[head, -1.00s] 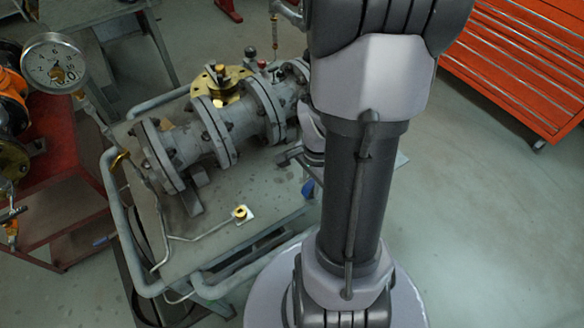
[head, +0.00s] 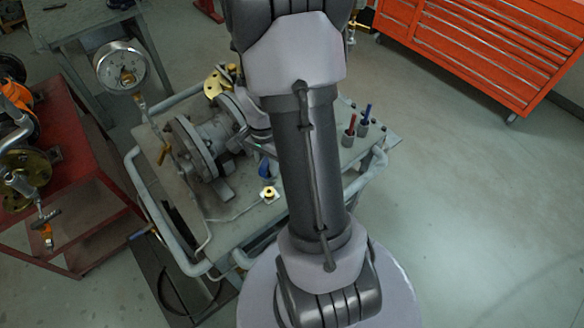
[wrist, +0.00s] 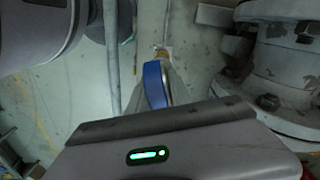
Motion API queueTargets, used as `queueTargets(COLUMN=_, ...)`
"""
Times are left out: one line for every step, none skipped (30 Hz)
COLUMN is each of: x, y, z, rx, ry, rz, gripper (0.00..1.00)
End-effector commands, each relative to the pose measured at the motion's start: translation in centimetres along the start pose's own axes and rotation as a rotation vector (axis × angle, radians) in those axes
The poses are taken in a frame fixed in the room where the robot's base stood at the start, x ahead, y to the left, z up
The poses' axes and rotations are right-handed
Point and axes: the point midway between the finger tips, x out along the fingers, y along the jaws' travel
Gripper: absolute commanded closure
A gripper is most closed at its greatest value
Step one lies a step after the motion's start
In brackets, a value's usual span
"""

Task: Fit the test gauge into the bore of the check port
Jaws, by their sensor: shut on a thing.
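The test gauge (head: 265,171) shows as a small blue body at my gripper (head: 260,157), beside my arm. In the wrist view the gauge (wrist: 154,85) is a blue-edged disc seen nearly edge-on, just beyond my gripper body. My gripper is shut on it; the fingertips are mostly hidden. The check port (head: 269,193) is a brass fitting on a small pale square plate on the bench top. It also shows small and partly hidden in the wrist view (wrist: 163,51), beyond the gauge. The gauge is apart from the port; its lower end is hard to make out.
The grey flanged valve body (head: 200,150) stands left of my gripper, close by. A large dial gauge (head: 120,67) rises at the bench's left. A tube rail (head: 165,248) edges the bench. Red- and blue-topped tools (head: 356,128) stand at right.

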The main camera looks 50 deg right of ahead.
Motion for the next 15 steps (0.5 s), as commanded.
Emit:
queueTargets(x=-0.2, y=-0.4, z=0.1, rx=-0.007, ry=0.000, rz=0.000, gripper=1.00)
queueTargets(x=-0.2, y=-0.6, z=0.1, rx=-0.010, ry=0.000, rz=0.000, gripper=1.00)
queueTargets(x=0.0, y=-0.7, z=0.2, rx=-0.012, ry=0.000, rz=0.000, gripper=1.00)
queueTargets(x=0.1, y=-0.8, z=0.2, rx=-0.013, ry=0.000, rz=0.000, gripper=1.00)
queueTargets(x=0.3, y=-0.8, z=0.2, rx=-0.013, ry=0.000, rz=0.000, gripper=1.00)
queueTargets(x=0.6, y=-0.8, z=0.2, rx=-0.013, ry=0.000, rz=0.000, gripper=1.00)
queueTargets(x=0.8, y=-0.8, z=0.2, rx=-0.012, ry=0.000, rz=0.000, gripper=1.00)
queueTargets(x=1.1, y=-0.8, z=0.2, rx=-0.012, ry=0.000, rz=0.000, gripper=1.00)
queueTargets(x=1.4, y=-0.8, z=0.2, rx=-0.012, ry=0.000, rz=0.000, gripper=1.00)
queueTargets(x=1.8, y=-0.8, z=0.2, rx=-0.012, ry=0.000, rz=0.000, gripper=1.00)
queueTargets(x=2.1, y=-0.7, z=0.2, rx=-0.012, ry=0.000, rz=0.000, gripper=1.00)
queueTargets(x=2.6, y=-0.7, z=0.2, rx=-0.012, ry=0.000, rz=0.001, gripper=1.00)
queueTargets(x=3.0, y=-0.7, z=0.2, rx=-0.012, ry=0.000, rz=0.001, gripper=1.00)
queueTargets(x=3.5, y=-0.7, z=0.2, rx=-0.012, ry=0.000, rz=0.001, gripper=1.00)
queueTargets(x=4.0, y=-0.7, z=0.2, rx=-0.012, ry=0.000, rz=0.001, gripper=1.00)
